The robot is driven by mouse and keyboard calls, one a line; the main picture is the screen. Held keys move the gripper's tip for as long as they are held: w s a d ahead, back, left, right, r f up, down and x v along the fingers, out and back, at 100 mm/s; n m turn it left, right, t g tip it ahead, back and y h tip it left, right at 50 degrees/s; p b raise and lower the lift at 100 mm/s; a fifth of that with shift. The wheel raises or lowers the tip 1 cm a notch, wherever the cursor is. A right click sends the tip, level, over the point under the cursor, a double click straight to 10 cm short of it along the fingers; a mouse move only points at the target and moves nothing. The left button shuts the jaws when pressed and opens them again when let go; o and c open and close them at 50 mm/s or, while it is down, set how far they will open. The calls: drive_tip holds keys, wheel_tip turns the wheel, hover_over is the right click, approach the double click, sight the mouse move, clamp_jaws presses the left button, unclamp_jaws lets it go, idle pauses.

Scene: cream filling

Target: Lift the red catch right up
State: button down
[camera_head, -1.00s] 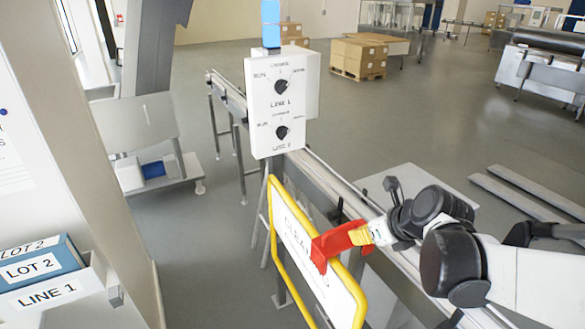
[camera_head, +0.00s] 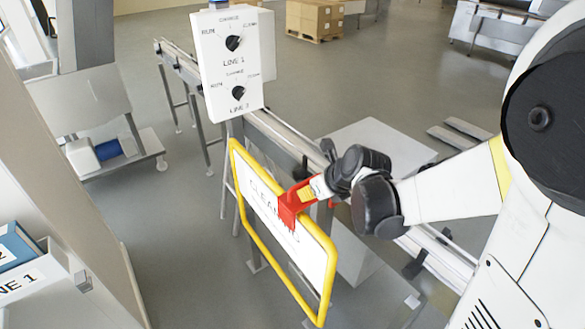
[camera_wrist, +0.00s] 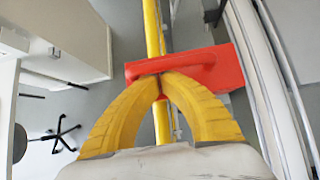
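The red catch (camera_head: 289,206) sits on the top rail of a yellow-framed white sign (camera_head: 262,196) that carries black lettering. In the wrist view the red catch (camera_wrist: 206,68) lies across the yellow rail (camera_wrist: 153,30). My gripper (camera_head: 300,196) reaches it from the right in the head view. Its yellow fingers (camera_wrist: 160,78) curve together and their tips meet at the red catch, seemingly pinching its near edge. The contact itself is partly hidden by the fingers.
A white box with two black knobs (camera_head: 233,62) stands beyond the sign. A long metal conveyor (camera_head: 285,137) runs behind the sign. A cream-coloured post (camera_head: 80,205) and a shelf with a blue binder (camera_head: 18,243) are at the left. Grey floor is open on the left.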

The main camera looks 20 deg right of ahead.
drive_tip(key=shift+w+a+f, duration=0.1)
drive_tip(key=shift+w+f, duration=0.2)
drive_tip(key=shift+r, duration=0.15)
